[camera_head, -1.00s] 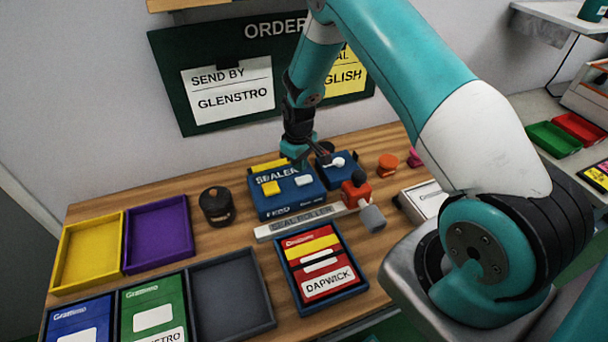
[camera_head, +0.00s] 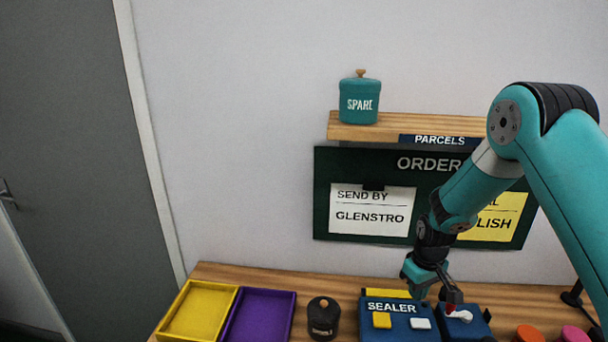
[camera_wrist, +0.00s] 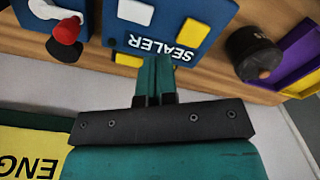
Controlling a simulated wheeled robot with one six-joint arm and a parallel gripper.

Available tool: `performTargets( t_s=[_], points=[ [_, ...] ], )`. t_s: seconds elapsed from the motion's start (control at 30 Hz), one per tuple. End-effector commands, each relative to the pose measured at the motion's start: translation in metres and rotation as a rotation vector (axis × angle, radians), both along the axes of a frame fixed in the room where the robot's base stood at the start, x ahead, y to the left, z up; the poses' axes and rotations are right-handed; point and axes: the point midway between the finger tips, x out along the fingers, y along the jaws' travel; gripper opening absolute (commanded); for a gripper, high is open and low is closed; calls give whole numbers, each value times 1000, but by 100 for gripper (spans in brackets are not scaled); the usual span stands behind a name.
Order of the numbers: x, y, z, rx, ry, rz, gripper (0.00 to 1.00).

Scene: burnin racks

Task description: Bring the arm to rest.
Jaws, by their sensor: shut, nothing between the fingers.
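My gripper (camera_head: 447,290) hangs at the end of my bent arm, in front of the order board and above the back of the work table. Its fingers also show in the wrist view (camera_wrist: 154,75), closed together and empty. The blue sealer (camera_head: 400,325) lies below it, with a yellow and a white pad on top; it also shows in the wrist view (camera_wrist: 190,28). A second blue box (camera_head: 480,322) with a red-knobbed lever stands to its right. I cannot tell how far the fingertips are above these.
A yellow tray (camera_head: 200,310), a purple tray (camera_head: 259,318) and a dark lidded pot (camera_head: 323,319) stand on the left. The order board (camera_head: 326,190) hangs behind, under a wooden shelf (camera_head: 360,132) with a teal jar (camera_head: 359,103). A grey door (camera_head: 70,150) is at far left.

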Motion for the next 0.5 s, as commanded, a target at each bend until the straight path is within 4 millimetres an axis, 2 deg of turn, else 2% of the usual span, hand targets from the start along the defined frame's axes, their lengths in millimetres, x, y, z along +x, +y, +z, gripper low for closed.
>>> performTargets(
  t_s=[0.03,0.13,0.27,0.4,0.5],
  points=[
    [-3,15,22,18,-17,12,0],
    [-21,48,71,70,-36,38,0],
    [-63,90,129,140,-49,78,0],
    [-125,127,178,208,-57,133,0],
    [-175,145,203,251,-56,176,0]
  ],
)
